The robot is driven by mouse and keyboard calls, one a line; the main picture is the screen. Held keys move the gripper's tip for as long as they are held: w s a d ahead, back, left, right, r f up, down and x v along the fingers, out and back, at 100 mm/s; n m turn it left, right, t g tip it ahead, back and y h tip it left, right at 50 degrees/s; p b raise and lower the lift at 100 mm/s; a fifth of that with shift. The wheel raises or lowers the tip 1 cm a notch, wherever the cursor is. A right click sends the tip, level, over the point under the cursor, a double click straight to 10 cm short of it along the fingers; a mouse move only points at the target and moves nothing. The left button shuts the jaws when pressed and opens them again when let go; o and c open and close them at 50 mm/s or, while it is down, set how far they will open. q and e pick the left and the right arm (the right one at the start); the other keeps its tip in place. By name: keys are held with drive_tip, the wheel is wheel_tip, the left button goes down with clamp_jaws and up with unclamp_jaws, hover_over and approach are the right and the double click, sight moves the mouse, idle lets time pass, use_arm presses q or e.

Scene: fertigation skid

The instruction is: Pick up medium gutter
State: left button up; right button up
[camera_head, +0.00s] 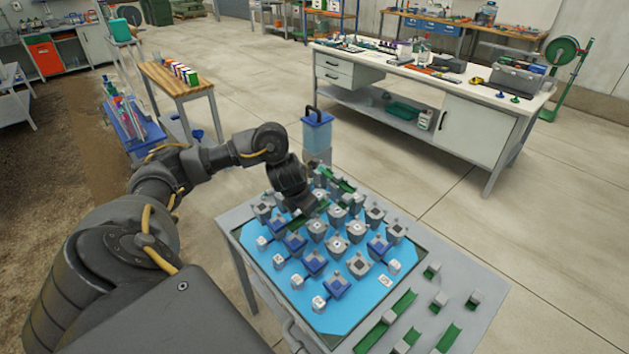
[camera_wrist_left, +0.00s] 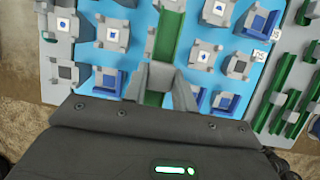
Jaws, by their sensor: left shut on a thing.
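A green gutter (camera_wrist_left: 171,35), a straight channel, lies between the two grey fingers of my left gripper (camera_wrist_left: 163,76) in the left wrist view. The gripper is shut on it, and the gutter extends away from the fingers above the blue board (camera_wrist_left: 137,40). I cannot tell whether it touches the board. In the head view my left gripper (camera_head: 303,208) is low over the far left part of the board, among grey and blue blocks, and hides part of the gutter. My right gripper is not in view.
Grey blocks (camera_head: 357,265) and blue blocks (camera_head: 336,286) crowd the board. More green gutters (camera_head: 404,303) lie on the grey table (camera_head: 470,285) at the right. A blue container with a black handle (camera_head: 317,133) stands behind the table. A white workbench (camera_head: 465,130) stands beyond.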

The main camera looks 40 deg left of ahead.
use_arm(q)
drive_tip(key=s+r, duration=0.5)
drive_tip(key=s, duration=0.5)
drive_tip(key=shift+d, duration=0.35)
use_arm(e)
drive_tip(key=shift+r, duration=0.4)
